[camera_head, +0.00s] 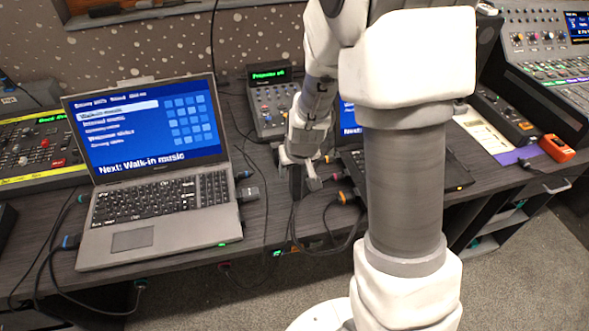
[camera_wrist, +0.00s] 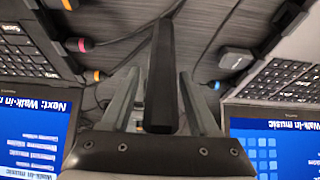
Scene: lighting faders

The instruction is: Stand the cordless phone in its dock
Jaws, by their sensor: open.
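My gripper (camera_head: 299,172) is low over the desk between the two laptops, with its fingers apart. A dark upright block (camera_head: 297,184) shows at the fingers in the head view. In the wrist view my gripper (camera_wrist: 160,100) is open, and a long black bar-shaped thing (camera_wrist: 163,75) lies between the two fingers, with a gap visible on each side. It may be the cordless phone, but I cannot tell for sure. I cannot make out a separate dock; the black thing and my fingers hide what is directly below.
A grey laptop (camera_head: 160,170) stands open to the left, and a second laptop (camera_head: 455,172) is partly behind my arm. Cables (camera_head: 325,240) loop over the desk's front edge. A small mixer (camera_head: 268,105) stands behind. An orange device (camera_head: 556,148) lies at the right.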

